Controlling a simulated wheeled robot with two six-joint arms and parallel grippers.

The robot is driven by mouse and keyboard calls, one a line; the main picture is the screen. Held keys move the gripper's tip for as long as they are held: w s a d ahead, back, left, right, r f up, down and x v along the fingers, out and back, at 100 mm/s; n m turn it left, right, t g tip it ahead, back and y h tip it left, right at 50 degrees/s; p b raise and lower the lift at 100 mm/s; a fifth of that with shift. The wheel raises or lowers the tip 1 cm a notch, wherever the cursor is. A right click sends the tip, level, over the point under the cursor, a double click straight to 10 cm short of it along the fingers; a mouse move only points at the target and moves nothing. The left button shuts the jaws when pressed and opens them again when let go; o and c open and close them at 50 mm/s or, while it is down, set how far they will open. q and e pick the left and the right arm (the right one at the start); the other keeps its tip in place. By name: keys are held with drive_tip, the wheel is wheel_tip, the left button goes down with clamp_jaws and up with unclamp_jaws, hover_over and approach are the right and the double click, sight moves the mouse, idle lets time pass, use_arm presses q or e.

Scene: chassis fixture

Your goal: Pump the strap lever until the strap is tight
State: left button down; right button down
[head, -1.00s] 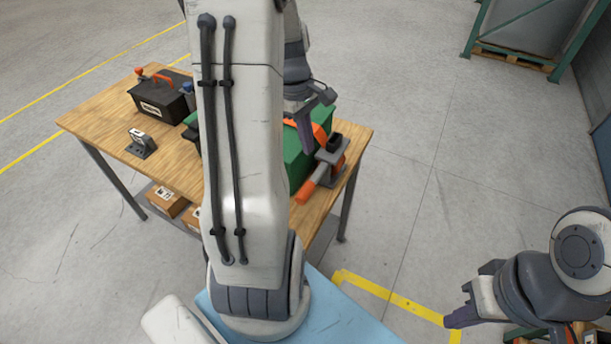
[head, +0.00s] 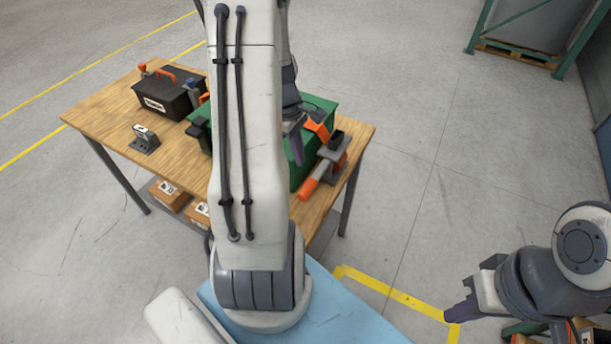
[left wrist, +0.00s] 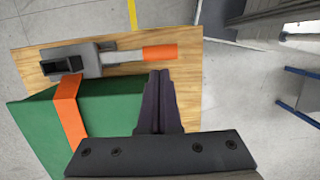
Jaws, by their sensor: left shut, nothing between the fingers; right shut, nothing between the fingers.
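The strap lever has an orange handle (head: 311,188) and a grey ratchet body (head: 336,148) at the right end of the table. In the left wrist view the handle (left wrist: 159,52) points right from the ratchet body (left wrist: 85,60), nearly level in the picture. An orange strap (head: 319,126) runs over a green case (head: 327,108); the strap also shows in the left wrist view (left wrist: 70,108). I cannot tell how tight it is. My left gripper (head: 297,150) is shut and empty above the case, its tips (left wrist: 159,73) apart from the handle. My right gripper (head: 452,315) is shut and empty, away from the table.
A black toolbox (head: 170,96) and a small grey fixture (head: 144,140) stand on the left of the wooden table (head: 105,115). Cardboard boxes (head: 168,194) lie on a lower shelf. My left arm hides the table's middle.

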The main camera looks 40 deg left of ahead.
sight(307, 186)
use_arm(q)
drive_tip(key=f, duration=0.2)
drive_tip(key=d+f, duration=0.1)
drive_tip(key=f, duration=0.2)
drive_tip(key=f+p, duration=0.1)
drive_tip(key=f, duration=0.2)
drive_tip(key=shift+w+d+f, duration=0.1)
drive_tip(key=shift+w+d, duration=0.1)
drive_tip(key=shift+d, duration=0.05)
use_arm(e)
drive_tip(key=shift+r, duration=0.75)
drive_tip(key=shift+f, duration=0.1)
